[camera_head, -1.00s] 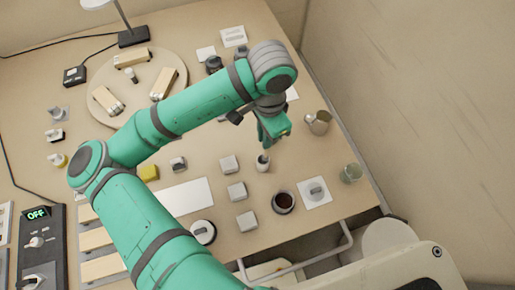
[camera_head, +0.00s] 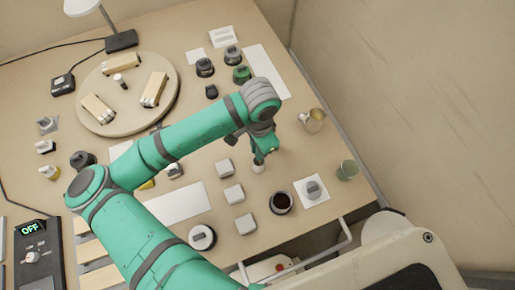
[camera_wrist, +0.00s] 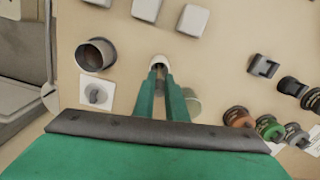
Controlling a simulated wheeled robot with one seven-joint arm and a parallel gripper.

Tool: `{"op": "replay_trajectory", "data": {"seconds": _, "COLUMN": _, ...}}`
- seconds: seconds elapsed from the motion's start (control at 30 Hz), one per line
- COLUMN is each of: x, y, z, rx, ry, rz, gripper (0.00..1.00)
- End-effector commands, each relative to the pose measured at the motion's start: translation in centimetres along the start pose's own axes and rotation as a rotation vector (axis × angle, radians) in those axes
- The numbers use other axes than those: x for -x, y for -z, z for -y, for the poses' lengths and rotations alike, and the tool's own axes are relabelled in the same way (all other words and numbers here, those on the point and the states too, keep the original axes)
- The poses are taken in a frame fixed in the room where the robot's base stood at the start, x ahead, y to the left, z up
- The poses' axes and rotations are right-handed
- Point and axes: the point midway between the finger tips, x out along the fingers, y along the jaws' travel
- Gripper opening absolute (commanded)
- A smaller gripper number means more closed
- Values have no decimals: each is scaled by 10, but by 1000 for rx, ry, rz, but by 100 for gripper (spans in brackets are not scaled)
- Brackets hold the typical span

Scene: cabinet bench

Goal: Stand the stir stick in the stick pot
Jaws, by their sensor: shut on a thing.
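A white square with a grey piece (camera_head: 314,189) lies near the front edge.

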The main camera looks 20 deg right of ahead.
Motion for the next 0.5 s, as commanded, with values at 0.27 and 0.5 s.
{"op": "replay_trajectory", "data": {"seconds": 0.27, "x": -1, "y": 0, "z": 0, "rx": 0, "ry": 0, "rz": 0, "gripper": 0}}
{"op": "replay_trajectory", "data": {"seconds": 0.5, "x": -3, "y": 0, "z": 0, "rx": 0, "ry": 1, "rz": 0, "gripper": 30}}
